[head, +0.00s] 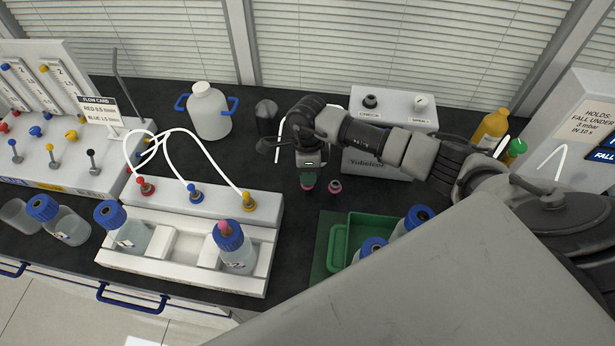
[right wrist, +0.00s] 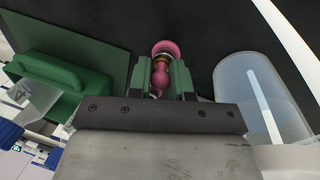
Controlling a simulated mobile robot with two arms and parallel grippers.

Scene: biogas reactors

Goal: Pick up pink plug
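My right gripper (head: 308,177) points down over the dark bench in the middle of the head view. In the right wrist view its green fingertips (right wrist: 160,80) sit close on both sides of the pink plug (right wrist: 160,76), with no clear gap. The plug has a rounded pink knob and a wider pink disc at its far end. In the head view only a bit of pink shows under the fingers. A small pink and dark round piece (head: 335,186) stands just right of the gripper. My left gripper is not in view.
A green tray (head: 338,248) with blue-capped bottles is front right of the gripper. A white rack (head: 185,262) holds bottles, one with a pink top (head: 226,228). A grey box (head: 376,163) is close behind the arm. A clear container (right wrist: 262,95) shows beside the fingers.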

